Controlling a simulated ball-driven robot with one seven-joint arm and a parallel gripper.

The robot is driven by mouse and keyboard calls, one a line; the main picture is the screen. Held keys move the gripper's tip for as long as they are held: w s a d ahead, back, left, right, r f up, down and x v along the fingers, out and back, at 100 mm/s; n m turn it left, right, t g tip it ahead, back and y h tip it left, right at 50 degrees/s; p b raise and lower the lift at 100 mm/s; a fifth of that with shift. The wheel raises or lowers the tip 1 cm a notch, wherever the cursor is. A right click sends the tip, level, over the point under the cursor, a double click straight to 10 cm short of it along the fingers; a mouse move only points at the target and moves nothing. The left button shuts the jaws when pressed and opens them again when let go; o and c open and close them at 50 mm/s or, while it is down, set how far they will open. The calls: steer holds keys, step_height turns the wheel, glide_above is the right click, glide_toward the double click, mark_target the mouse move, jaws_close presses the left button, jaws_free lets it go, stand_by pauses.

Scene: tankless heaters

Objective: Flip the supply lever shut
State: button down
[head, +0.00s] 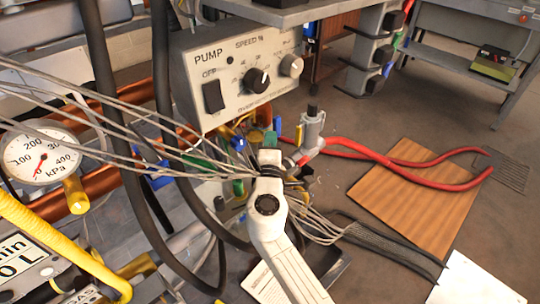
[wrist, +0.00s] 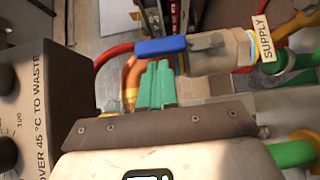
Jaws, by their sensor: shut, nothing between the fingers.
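The supply valve (wrist: 222,50) is in the upper right of the wrist view, with a white SUPPLY tag (wrist: 264,38) at its right. Its blue lever (wrist: 162,46) sticks out to the left, nearly level in the picture. My gripper (wrist: 157,66) has teal fingers held together, with nothing between them. The fingertips are just below the lever in the picture; I cannot tell whether they touch it. In the head view, my arm and a bundle of grey cables partly hide the valve area, and I cannot pick out the supply lever for sure.
A grey pump box (head: 235,75) with a switch and knobs hangs above the pipes. A pressure gauge (head: 38,158) and a yellow hose (head: 65,245) are at left. Dark hoses and grey cables cross near my arm. Green pipes (wrist: 292,153) lie right of my gripper; a labelled box (wrist: 45,105) stands left.

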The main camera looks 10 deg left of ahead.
steer(key=shift+w+a, duration=0.1)
steer(key=shift+w, duration=0.65)
